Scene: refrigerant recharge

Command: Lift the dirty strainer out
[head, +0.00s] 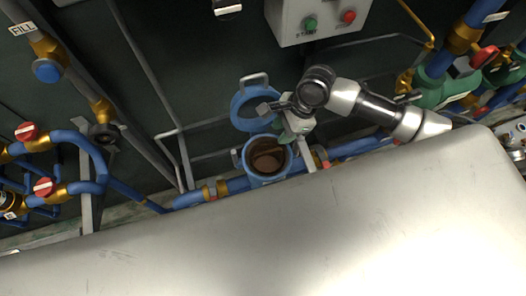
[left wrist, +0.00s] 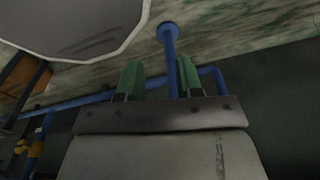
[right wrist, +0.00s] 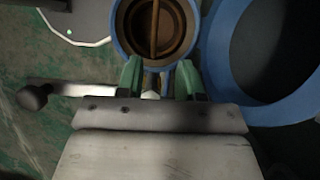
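The strainer (right wrist: 172,28) is a round brown basket with a bar across it, seated inside the blue strainer housing (head: 248,163). Its brown inside (head: 267,160) also shows in the head view. The housing's blue lid (head: 241,113) stands swung open behind it; its ring also shows in the right wrist view (right wrist: 222,60). My right gripper (right wrist: 158,68) is open and empty, with its green fingers at the near rim of the housing; in the head view it is just right of the opening. My left gripper (left wrist: 158,66) is open and empty, away from the strainer and outside the head view.
Blue pipes (head: 190,200) run out on both sides of the housing. A control box (head: 325,15) with green and red buttons hangs on the wall above. A large pale surface (head: 270,235) fills the front. Valves with red handles (head: 43,186) stand at the left.

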